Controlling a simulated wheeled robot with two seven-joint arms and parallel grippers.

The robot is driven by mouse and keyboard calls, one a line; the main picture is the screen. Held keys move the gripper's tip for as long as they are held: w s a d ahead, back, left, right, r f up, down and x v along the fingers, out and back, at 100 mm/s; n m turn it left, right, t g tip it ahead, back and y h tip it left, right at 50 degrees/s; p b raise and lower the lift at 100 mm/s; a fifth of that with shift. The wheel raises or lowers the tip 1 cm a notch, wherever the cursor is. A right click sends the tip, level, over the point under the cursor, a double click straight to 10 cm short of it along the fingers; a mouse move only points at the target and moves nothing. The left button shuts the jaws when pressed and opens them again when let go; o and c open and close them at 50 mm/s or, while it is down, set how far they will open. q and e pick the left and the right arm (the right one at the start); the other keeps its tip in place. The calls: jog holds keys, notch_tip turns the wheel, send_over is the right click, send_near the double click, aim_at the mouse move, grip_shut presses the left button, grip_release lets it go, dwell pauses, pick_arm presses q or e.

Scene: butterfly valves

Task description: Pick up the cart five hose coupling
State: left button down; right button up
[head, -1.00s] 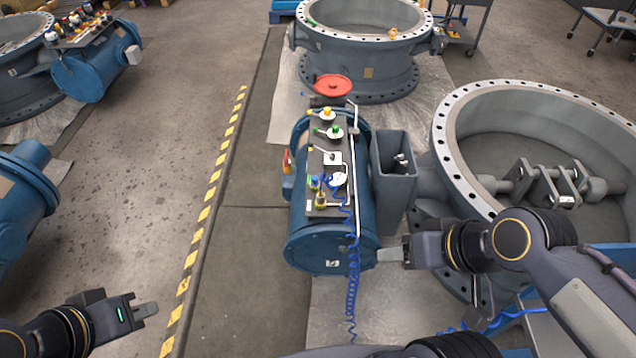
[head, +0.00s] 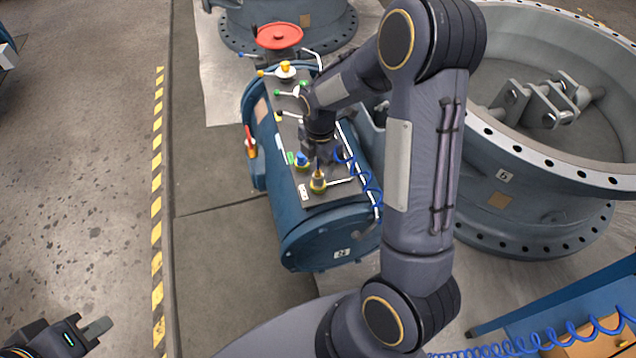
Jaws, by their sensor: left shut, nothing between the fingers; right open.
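My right gripper (head: 322,158) is over the dark panel on top of the blue cylinder, pointing down with its fingers close to the fittings. Its fingers are small and partly hidden by the wrist. A blue coiled hose (head: 366,183) runs from beside these fingers down the right side of the cylinder. A brass-and-yellow fitting (head: 318,183) and a blue-topped fitting (head: 302,160) stand just below and left of the fingers. I cannot tell which part is the cart five hose coupling. My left gripper (head: 98,328) is shut and empty at the lower left, over the floor.
The blue cylinder (head: 318,232) carries white pipes, valve handles and a red handwheel (head: 279,37) behind. A large grey flanged valve (head: 520,165) stands right. Another blue coiled hose (head: 540,340) lies by a blue cart frame (head: 570,295) at lower right.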

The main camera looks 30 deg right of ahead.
aim_at(318, 169)
jog(key=f, duration=0.6)
jog(key=shift+w+f+b, duration=0.15)
jog(key=shift+w+b, duration=0.2)
jog(key=shift+b, duration=0.05)
jog(key=shift+c, duration=0.3)
jog(key=c, duration=0.9)
